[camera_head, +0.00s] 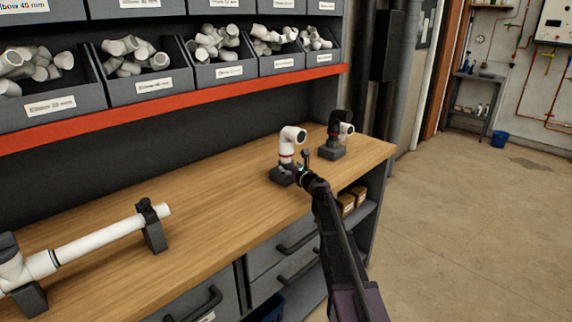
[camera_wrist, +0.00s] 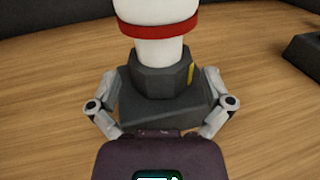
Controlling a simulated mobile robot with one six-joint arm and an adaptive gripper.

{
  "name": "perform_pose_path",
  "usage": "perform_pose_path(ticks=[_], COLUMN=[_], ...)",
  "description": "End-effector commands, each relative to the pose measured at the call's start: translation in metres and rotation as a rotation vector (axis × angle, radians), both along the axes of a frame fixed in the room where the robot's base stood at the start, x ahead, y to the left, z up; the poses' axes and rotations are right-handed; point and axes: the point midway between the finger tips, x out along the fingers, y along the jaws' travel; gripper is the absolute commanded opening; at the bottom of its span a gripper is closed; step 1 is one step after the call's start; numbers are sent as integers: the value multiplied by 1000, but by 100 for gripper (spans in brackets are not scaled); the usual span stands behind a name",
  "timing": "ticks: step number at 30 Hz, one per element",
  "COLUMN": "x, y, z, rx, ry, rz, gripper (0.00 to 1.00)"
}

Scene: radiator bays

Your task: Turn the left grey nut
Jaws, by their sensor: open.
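The left grey nut (camera_wrist: 163,78) is a dark grey faceted collar with a yellow mark on its right side. It sits around the foot of a white elbow pipe (camera_head: 291,139) with a red ring (camera_wrist: 160,27), on a dark block (camera_wrist: 140,112). My gripper (camera_wrist: 161,82) is open, with one finger on each side of the nut. I cannot tell whether either finger touches it. In the head view my gripper (camera_head: 303,166) is low beside the white elbow, and the nut is mostly hidden there.
A second fitting (camera_head: 335,143) on a dark block stands behind to the right. A long white pipe (camera_head: 98,239) lies in dark holders at the left of the wooden bench (camera_head: 215,205). Bins of white fittings (camera_head: 135,75) stand on a red-edged shelf (camera_head: 180,108) above.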

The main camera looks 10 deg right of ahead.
Motion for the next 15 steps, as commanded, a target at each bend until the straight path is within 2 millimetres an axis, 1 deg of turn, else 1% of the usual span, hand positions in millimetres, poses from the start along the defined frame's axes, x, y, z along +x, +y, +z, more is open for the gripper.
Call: perform_pose_path(ticks=[1, 6, 15], x=[9, 22, 26], y=[2, 8, 11], z=[0, 0, 0], rx=[0, 0, 0], ry=[0, 0, 0], rz=[0, 0, -1], gripper=[100, 100, 100])
